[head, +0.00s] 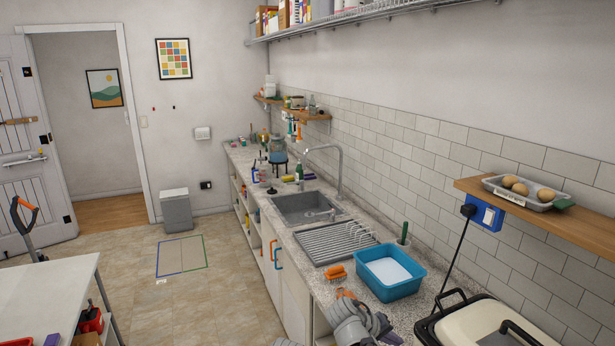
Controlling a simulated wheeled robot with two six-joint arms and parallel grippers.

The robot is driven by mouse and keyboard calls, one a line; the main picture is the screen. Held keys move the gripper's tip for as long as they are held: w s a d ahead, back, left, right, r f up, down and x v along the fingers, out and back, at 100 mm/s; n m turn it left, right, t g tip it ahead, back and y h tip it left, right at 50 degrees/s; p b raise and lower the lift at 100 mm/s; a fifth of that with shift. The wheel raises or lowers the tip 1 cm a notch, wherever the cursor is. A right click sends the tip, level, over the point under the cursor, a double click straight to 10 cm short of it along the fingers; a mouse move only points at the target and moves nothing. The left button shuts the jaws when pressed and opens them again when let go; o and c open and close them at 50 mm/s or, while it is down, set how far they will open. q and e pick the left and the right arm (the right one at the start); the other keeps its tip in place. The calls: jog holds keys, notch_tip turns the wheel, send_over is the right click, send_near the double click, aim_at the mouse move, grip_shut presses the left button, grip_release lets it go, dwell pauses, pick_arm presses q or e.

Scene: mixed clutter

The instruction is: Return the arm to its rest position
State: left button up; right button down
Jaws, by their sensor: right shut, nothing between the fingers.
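My right gripper (381,325) is low in the head view, at the front edge of the counter, with grey links of my right arm beside it. Its dark fingers are shut with nothing between them. It is in front of the blue basin (389,275) and left of the white-lidded appliance (487,324). I cannot tell whether it touches the counter. My left gripper is not in view.
The speckled counter (317,256) holds a grey sink (304,207), a ribbed drainer (337,243) and an orange brush (336,273). A shelf (545,208) with an egg tray (525,190) is on the right wall. The floor at left is mostly clear.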

pick_arm(q)
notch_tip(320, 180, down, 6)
jog(key=b, duration=0.4)
jog(key=shift+b, duration=0.3)
pick_arm(e)
jog(key=s+a+f+g+y, duration=0.1)
jog(key=s+a+f+y, duration=0.2)
jog(key=s+a+f, duration=0.3)
jog(key=s+a+f+n+g+y, duration=0.1)
jog(key=s+a+f+y, duration=0.3)
jog(key=s+a, duration=0.6)
notch_tip(320, 180, down, 2)
jog(key=shift+s+a+f+g, duration=0.15)
jog(key=shift+s+a+g, duration=0.2)
jog(key=shift+s+g, duration=0.35)
